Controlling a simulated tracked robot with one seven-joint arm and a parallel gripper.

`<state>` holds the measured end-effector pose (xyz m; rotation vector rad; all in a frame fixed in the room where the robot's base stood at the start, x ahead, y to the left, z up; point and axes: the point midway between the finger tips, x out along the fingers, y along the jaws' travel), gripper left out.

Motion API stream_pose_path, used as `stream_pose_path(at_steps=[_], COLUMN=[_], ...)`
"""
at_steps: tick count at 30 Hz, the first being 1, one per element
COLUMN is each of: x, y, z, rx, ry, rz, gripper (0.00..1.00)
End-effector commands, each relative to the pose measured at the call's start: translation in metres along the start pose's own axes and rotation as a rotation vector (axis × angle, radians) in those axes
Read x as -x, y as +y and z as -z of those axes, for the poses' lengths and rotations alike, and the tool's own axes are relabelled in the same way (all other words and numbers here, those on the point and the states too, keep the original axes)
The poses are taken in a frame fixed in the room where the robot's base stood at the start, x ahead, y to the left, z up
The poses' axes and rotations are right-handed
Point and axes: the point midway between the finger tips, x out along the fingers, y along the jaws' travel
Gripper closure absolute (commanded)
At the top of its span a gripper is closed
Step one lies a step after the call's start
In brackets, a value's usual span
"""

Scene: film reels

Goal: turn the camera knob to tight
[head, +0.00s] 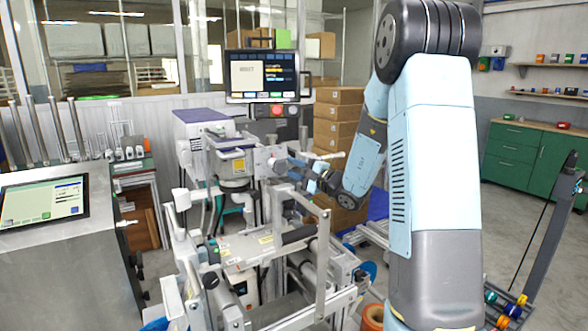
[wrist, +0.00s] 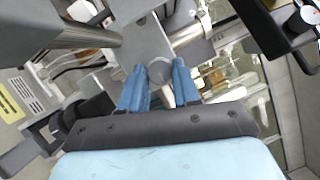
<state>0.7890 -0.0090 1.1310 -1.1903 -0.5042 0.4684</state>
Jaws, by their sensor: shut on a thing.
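The camera knob looks like a round grey knob (wrist: 160,71) in the wrist view, in front of a flat grey plate. My gripper (wrist: 160,78) has its two blue fingers on either side of this knob and is shut on it. In the head view my gripper (head: 296,167) reaches from the right to the grey camera unit (head: 268,160) on the machine. The knob itself is hardly to be made out there, hidden by the fingers. I cannot tell how far it is turned.
A monitor (head: 263,76) stands above the machine. Metal frame bars and rollers (head: 290,240) lie below my gripper. Stacked cardboard boxes (head: 338,120) stand behind it. A control panel (head: 42,215) is at the left and a green cabinet (head: 530,155) at the right.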

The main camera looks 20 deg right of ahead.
Motion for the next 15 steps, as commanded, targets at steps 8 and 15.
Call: stream_pose_path(at_steps=[8,15], x=[0.0027,0.0024], y=[0.0075,0.0088], z=[0.0024,0.0017], rx=[-0.21,-0.327], ry=[0.01,0.01], rz=[0.076,0.123], gripper=[1.0,0.99])
